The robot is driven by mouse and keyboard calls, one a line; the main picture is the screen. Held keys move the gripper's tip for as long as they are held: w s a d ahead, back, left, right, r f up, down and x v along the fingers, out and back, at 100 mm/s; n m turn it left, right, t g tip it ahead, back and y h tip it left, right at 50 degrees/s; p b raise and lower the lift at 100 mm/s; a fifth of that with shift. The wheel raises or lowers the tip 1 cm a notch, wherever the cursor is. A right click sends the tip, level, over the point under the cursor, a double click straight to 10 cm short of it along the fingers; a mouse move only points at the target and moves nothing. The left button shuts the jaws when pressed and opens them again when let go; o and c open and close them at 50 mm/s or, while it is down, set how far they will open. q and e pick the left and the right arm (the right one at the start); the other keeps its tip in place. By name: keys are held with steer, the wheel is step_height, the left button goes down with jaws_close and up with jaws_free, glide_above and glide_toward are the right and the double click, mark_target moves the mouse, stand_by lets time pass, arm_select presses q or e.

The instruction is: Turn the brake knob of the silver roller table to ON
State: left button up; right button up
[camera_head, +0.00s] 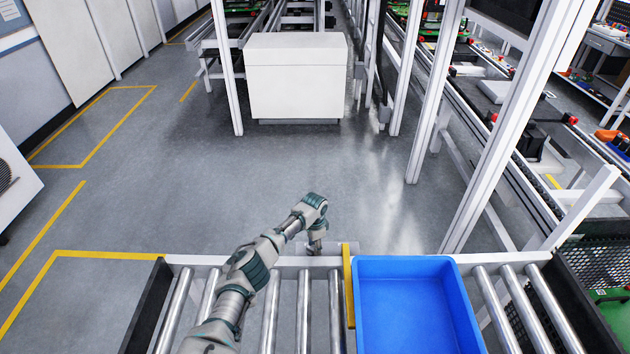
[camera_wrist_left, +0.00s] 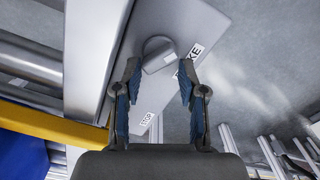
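The silver roller table (camera_head: 304,312) runs along the bottom of the head view. A grey brake plate (camera_head: 345,248) sits at its far edge, mostly behind my left gripper (camera_head: 316,246). In the left wrist view, the round grey brake knob (camera_wrist_left: 158,53) sits on the plate, with a "BRAKE" label partly covered by a finger and a smaller label lower down. My left gripper (camera_wrist_left: 160,72) is open, its two blue-padded fingers pointing at the plate. The knob shows between and just beyond the fingertips; I cannot tell whether they touch it. My right gripper is not in view.
A blue bin (camera_head: 410,300) sits on the rollers to the right of my left arm, beside a yellow bar (camera_head: 348,285). A white cabinet (camera_head: 297,78) stands further back. White posts (camera_head: 520,120) rise at the right. The floor beyond the table is clear.

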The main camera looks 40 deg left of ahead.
mark_target(312, 248)
arm_select(q)
steer(key=n, duration=0.3)
steer(key=shift+w+a, duration=0.1)
steer(key=shift+a, duration=0.2)
step_height(312, 248, up, 31)
steer(key=n+p, duration=0.1)
steer(key=p, duration=1.3)
steer(key=shift+r+p, duration=0.2)
steer(key=shift+p, duration=0.1)
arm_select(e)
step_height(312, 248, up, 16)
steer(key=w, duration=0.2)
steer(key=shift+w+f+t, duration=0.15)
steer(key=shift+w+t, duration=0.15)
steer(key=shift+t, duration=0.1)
arm_select(q)
steer(key=shift+d+f, duration=0.1)
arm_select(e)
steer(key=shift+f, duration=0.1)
